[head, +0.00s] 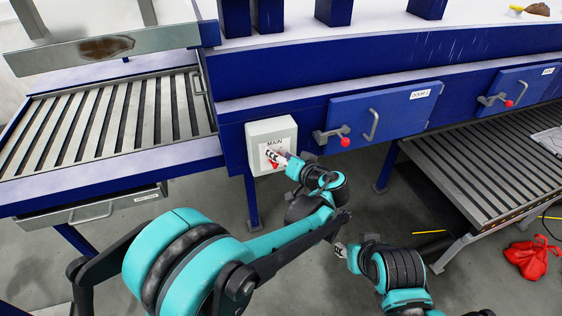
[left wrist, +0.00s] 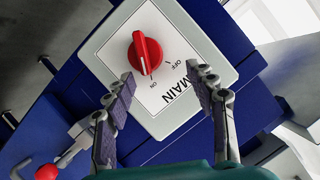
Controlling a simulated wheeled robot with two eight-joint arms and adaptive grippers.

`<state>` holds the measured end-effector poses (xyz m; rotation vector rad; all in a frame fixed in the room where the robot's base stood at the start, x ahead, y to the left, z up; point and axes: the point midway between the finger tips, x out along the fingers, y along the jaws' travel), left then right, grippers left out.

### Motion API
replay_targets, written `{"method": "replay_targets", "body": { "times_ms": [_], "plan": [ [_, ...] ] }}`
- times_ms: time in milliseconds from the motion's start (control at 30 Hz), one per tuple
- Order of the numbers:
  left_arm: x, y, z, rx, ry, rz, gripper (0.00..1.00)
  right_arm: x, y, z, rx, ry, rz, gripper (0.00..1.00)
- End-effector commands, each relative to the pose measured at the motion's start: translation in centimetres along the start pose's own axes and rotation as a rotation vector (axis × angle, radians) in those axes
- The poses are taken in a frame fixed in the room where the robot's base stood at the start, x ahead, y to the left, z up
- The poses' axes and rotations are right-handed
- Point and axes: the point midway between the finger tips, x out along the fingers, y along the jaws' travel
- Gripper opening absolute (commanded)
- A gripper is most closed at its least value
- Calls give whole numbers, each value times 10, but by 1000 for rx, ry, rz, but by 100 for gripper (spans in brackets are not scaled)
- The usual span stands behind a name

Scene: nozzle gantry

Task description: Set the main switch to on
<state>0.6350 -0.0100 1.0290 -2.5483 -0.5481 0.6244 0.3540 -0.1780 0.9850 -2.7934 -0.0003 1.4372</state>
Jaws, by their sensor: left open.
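The main switch is a light grey box (head: 263,136) labelled MAIN on the blue gantry frame. In the left wrist view its red knob (left wrist: 146,52) sits on a white plate (left wrist: 178,35) with OFF and ON marks. The knob's white pointer line is turned toward the ON mark. My left gripper (left wrist: 166,77) is open, its two fingers spread in front of the plate, with the knob beyond the fingertips and not gripped. In the head view the left gripper (head: 275,157) covers much of the knob. My right gripper (head: 341,250) hangs low over the floor; its jaw opening is unclear.
Blue doors (head: 384,112) with grey handles and red-knobbed latches (head: 345,142) are right of the box. A slatted conveyor (head: 120,115) is at left, above a drawer (head: 90,207). Another slatted bed (head: 480,160) and a red bag (head: 533,258) are at right.

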Motion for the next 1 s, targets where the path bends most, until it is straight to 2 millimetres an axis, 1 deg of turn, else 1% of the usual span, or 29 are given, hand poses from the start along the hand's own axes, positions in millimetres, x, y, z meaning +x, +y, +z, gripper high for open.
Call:
{"method": "replay_targets", "body": {
  "times_ms": [33,200,300,400,533,900,967,1000],
  "plan": [
    [-4,-6,-9,0,0,0,56,0,0,0,0,0,0,40],
    [-15,-23,-35,0,0,0,56,0,0,0,0,0,0,40],
    [-19,-30,-47,0,0,0,56,0,0,0,0,0,0,40],
    [-22,-35,-54,0,0,0,56,0,0,0,0,0,0,40],
    [-23,-37,-57,0,0,0,56,0,0,0,0,0,0,40],
    [-23,-37,-56,0,-1,0,56,0,0,0,0,0,0,40],
    [-22,-40,-54,1,-9,2,56,0,0,0,0,0,0,40],
    [-22,-46,-51,4,-20,6,56,0,0,0,0,0,0,40]
  ]
}}
